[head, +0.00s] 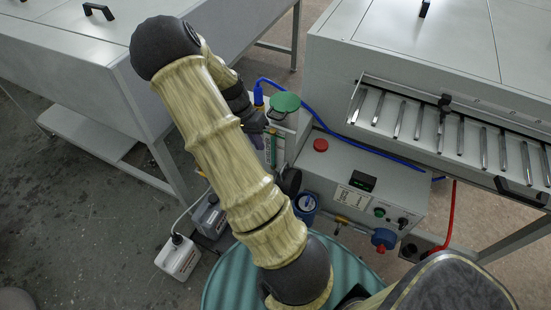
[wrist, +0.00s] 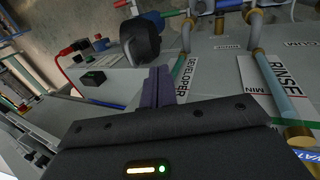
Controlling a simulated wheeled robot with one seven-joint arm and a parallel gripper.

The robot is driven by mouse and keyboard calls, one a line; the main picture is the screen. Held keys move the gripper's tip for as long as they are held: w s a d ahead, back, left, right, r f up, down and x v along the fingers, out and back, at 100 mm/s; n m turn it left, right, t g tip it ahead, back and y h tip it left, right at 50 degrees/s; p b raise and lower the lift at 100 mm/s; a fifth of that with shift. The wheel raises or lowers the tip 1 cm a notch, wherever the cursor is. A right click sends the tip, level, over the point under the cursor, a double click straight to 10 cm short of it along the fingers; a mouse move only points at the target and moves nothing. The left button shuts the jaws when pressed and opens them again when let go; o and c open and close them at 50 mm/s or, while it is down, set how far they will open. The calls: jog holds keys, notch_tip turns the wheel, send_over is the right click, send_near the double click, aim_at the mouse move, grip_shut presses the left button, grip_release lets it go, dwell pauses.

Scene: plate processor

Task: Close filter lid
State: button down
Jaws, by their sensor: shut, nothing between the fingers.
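The filter lid (head: 290,181) is a black round cap standing tilted up behind a blue filter housing (head: 306,215). The housing's round top shows open in the head view. In the wrist view the black lid (wrist: 140,42) is near the top centre, with part of the blue housing (wrist: 152,18) beyond it. My gripper (wrist: 158,84) has its purple fingers together and empty, just short of the lid in the picture; I cannot tell whether they touch. In the head view my gripper (head: 261,143) is partly hidden behind my arm, beyond the lid.
A grey control box (head: 345,165) with a red button (head: 320,145) stands right of the filter. A green lid (head: 285,102) sits behind. Pipes and a tank panel labelled RINSE (wrist: 285,75) lie right in the wrist view.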

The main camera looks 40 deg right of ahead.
aim_at(284, 178)
jog(key=s+d+f, duration=0.2)
jog(key=s+f, duration=0.3)
jog(key=shift+s+d, duration=0.2)
jog(key=shift+s, duration=0.1)
jog(key=shift+s, duration=0.15)
dwell(0.3)
